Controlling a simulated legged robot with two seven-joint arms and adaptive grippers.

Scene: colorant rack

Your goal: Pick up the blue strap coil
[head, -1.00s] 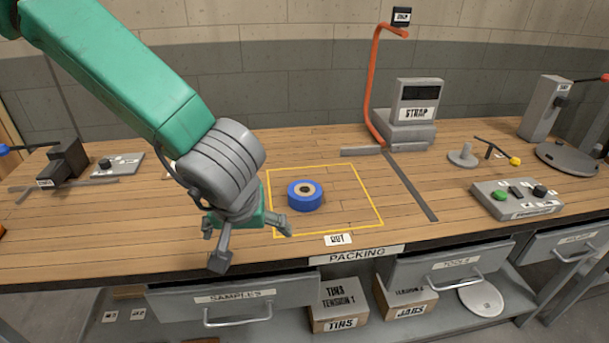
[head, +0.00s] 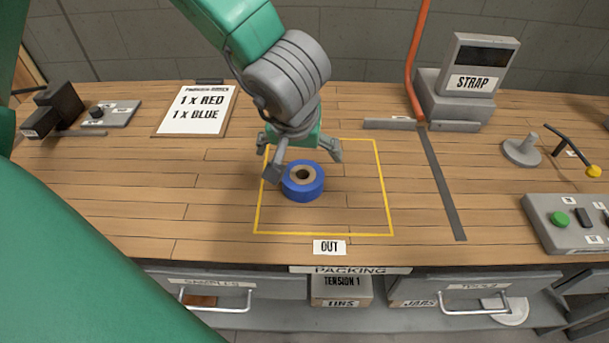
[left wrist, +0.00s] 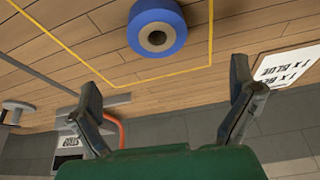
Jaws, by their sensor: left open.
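The blue strap coil (head: 303,187) lies flat on the wooden bench, inside the yellow outlined square marked OUT. Its brown core with a dark hole faces up. My left gripper (head: 300,160) is open and empty, with its fingers just behind and above the coil in the head view. One finger overlaps the coil's left edge in the picture; I cannot tell whether it touches. In the left wrist view the coil (left wrist: 157,32) is at the top, beyond the spread fingers (left wrist: 168,95) and apart from them. My right gripper is not in view.
An order board (head: 197,109) reading 1 x red, 1 x blue lies behind left. The strap machine (head: 462,85) with its orange post (head: 417,60) stands at the back right. A button box (head: 570,222) is at the right. The bench around the coil is clear.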

